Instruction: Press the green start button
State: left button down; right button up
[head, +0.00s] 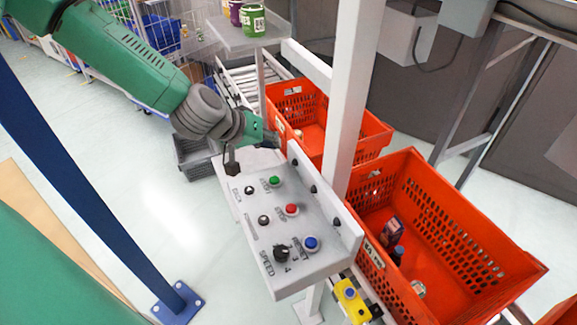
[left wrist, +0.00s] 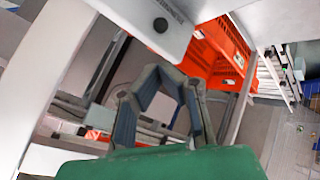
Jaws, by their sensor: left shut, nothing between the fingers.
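The green start button (head: 274,181) is on the upper part of a grey control panel (head: 322,262), in the head view. Its top is uncovered. That view shows part of a light panel (left wrist: 140,18) with a black knob but not the green button. My right gripper is in neither view.
A red button (head: 292,210), a blue button (head: 311,243) and a black speed knob (head: 281,253) share the panel. A white post (head: 352,100) rises beside it. Orange totes (head: 455,215) stand to the right. A shelf (head: 240,38) holds cans behind.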

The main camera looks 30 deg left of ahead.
aim_at(274, 179)
pick_arm(q)
jog(key=shift+s+r, duration=0.1)
jog(key=shift+s, duration=0.1)
notch_tip(274, 179, down, 8)
jog(key=b, duration=0.6)
jog(key=shift+w+b, duration=0.1)
jog(key=shift+b, duration=0.25)
jog(key=shift+a+f+b, duration=0.1)
jog(key=shift+f+b, duration=0.35)
jog(key=shift+f, duration=0.05)
jog(key=shift+a, duration=0.1)
dwell(0.5)
